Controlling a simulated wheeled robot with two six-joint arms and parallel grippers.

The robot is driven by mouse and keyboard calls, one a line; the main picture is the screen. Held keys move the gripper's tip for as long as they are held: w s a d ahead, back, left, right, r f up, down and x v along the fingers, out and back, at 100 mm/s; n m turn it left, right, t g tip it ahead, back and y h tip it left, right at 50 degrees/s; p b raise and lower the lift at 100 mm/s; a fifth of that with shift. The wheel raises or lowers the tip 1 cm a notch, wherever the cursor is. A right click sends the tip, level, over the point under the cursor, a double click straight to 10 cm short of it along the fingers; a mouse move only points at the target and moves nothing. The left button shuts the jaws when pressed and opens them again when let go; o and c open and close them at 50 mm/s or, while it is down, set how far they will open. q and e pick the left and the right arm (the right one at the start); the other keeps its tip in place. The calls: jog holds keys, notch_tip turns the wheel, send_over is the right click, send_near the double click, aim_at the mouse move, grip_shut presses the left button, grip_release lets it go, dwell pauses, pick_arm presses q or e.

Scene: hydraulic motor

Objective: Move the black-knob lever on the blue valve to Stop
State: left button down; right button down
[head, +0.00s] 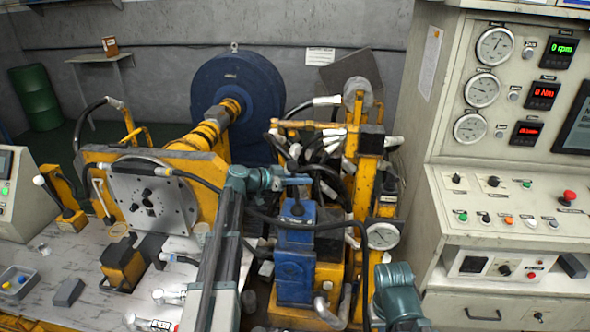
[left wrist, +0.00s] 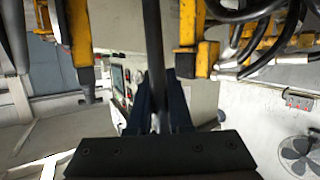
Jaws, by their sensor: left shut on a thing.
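The blue valve (head: 296,262) stands upright in the middle of the head view, on the yellow frame. Its lever rises from the valve's top and shows as a dark upright rod (left wrist: 154,50) in the left wrist view. My left gripper (head: 298,182) reaches in from the left above the valve. Its fingers (left wrist: 160,112) are shut on the lever. The black knob and the Stop marking cannot be made out clearly. Part of my right arm shows at the lower right of the head view, but its gripper is out of view.
Black hoses (head: 318,160) and yellow frame posts (head: 368,170) crowd behind and right of the valve. A pressure gauge (head: 382,235) sits close on its right. A control cabinet (head: 490,200) stands at the right.

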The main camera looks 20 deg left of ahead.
pick_arm(q)
jog(key=shift+w+d+f+y+p, duration=0.15)
jog(key=shift+d+y+p, duration=0.25)
jog(key=shift+d, duration=0.25)
pick_arm(e)
jog(key=shift+r, duration=0.85)
pick_arm(q)
jog(key=c, duration=0.8)
grip_release()
jog(key=shift+c, duration=0.2)
jog(key=p+v, duration=0.5)
jog(key=v, duration=0.8)
jog(key=shift+a+r, duration=0.3)
jog(key=shift+r, duration=0.1)
pick_arm(e)
jog(key=shift+r, duration=2.5)
